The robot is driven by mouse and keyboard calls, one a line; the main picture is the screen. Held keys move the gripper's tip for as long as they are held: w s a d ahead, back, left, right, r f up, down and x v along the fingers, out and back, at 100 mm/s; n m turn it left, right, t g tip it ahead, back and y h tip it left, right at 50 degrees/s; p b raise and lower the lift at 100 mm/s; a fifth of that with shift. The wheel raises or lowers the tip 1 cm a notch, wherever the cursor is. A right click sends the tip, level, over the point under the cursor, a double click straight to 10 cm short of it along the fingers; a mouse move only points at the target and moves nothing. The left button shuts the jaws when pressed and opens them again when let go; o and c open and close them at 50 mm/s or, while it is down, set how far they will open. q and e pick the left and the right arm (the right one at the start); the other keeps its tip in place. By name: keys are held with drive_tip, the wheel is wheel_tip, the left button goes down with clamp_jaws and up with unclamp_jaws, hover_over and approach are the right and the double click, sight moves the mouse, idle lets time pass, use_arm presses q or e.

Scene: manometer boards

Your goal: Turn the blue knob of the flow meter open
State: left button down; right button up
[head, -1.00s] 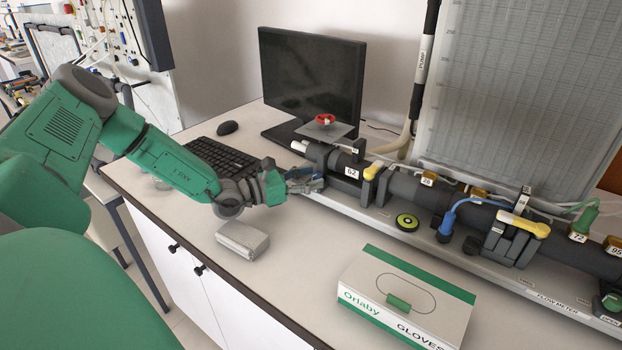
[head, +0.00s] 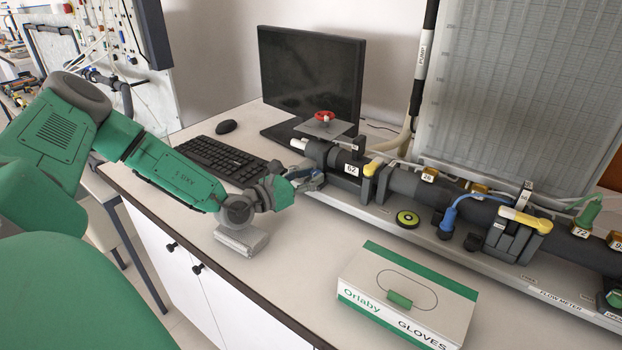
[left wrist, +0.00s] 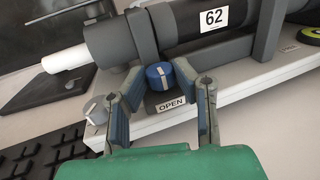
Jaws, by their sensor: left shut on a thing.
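The blue knob (left wrist: 160,75) has a pale stripe across its face and sits on the front of the flow meter above an OPEN label (left wrist: 171,104). My left gripper (left wrist: 157,72) has its two fingers on either side of the knob, shut on it. In the head view my left gripper (head: 312,182) is at the left end of the flow meter pipe (head: 405,183), and I cannot make out the knob there. The right gripper is not in view.
A grey knob (left wrist: 97,110) is just left of my fingers in the wrist view. A glove box (head: 405,298) stands at the front. A keyboard (head: 222,160) and monitor (head: 312,80) are behind my arm. A small grey block (head: 240,239) lies under my wrist.

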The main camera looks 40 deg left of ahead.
use_arm(q)
drive_tip(key=shift+w+a+r+y, duration=0.1)
drive_tip(key=shift+r+y, duration=0.05)
drive_tip(key=shift+y, duration=0.15)
drive_tip(key=c, duration=1.3)
unclamp_jaws()
drive_tip(key=shift+s, duration=0.2)
drive_tip(key=s, duration=0.3)
drive_tip(key=s+a, duration=0.1)
drive_tip(key=s, duration=0.5)
drive_tip(key=shift+s+a+f, duration=0.25)
drive_tip(key=shift+s+a, duration=0.05)
drive_tip(key=shift+s, duration=0.9)
drive_tip(key=shift+a, duration=0.1)
